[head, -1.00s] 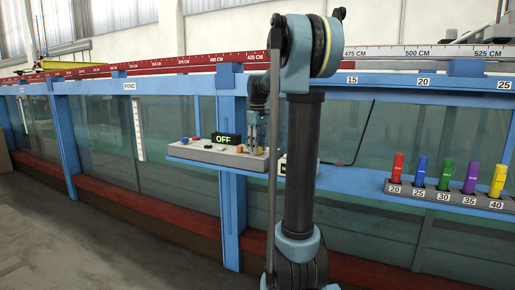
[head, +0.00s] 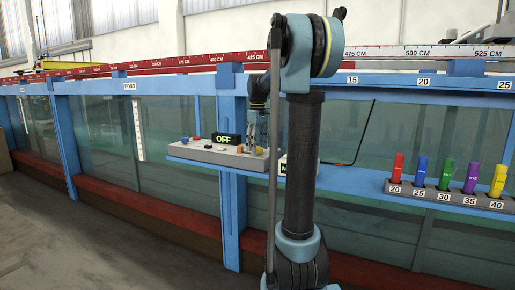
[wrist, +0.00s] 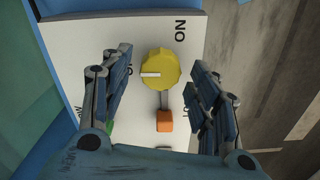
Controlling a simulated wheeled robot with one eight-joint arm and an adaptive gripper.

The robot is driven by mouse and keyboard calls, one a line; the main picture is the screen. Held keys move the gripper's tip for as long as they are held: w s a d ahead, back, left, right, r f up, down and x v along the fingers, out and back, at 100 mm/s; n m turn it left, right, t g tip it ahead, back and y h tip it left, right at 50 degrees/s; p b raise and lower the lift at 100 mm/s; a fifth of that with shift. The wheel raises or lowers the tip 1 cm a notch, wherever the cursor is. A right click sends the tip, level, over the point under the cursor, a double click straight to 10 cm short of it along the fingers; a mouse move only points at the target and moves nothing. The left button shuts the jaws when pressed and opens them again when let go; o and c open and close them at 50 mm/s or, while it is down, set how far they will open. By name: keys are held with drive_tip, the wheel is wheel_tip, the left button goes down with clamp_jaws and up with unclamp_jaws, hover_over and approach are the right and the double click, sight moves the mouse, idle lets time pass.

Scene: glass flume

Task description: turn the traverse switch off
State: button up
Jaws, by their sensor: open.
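The grey control panel (head: 213,154) sits on the blue shelf in the head view and fills the middle of the wrist view (wrist: 90,30). A round yellow knob (wrist: 161,69) is on it. Its white pointer mark points left, toward a label partly hidden by a finger; "ON" is printed at upper right. A black display (head: 226,139) on the panel reads "OFF". My gripper (wrist: 160,62) is open, with one finger on each side of the knob, and no contact is visible. In the head view my gripper (head: 257,143) is over the panel's right end.
An orange slider (wrist: 164,121) in a slot and part of a green control (wrist: 108,125) are close to the knob. A rack (head: 450,195) of several coloured tubes stands on the shelf at right. A blue post (head: 229,215) stands below the panel. Glass walls are behind.

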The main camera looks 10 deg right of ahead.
wheel_tip(320, 180, up, 12)
drive_tip(key=shift+f, duration=0.25)
idle(0.4)
drive_tip(key=s+f+m+t, duration=0.2)
drive_tip(key=s+f+m, duration=0.5)
drive_tip(key=s+f, duration=2.7)
drive_tip(key=shift+s+d+f+m, duration=0.15)
drive_tip(key=shift+s+d+m, duration=0.1)
drive_tip(key=shift+s+m, duration=0.2)
drive_tip(key=shift+w+f, duration=0.2)
drive_tip(key=shift+w, duration=0.2)
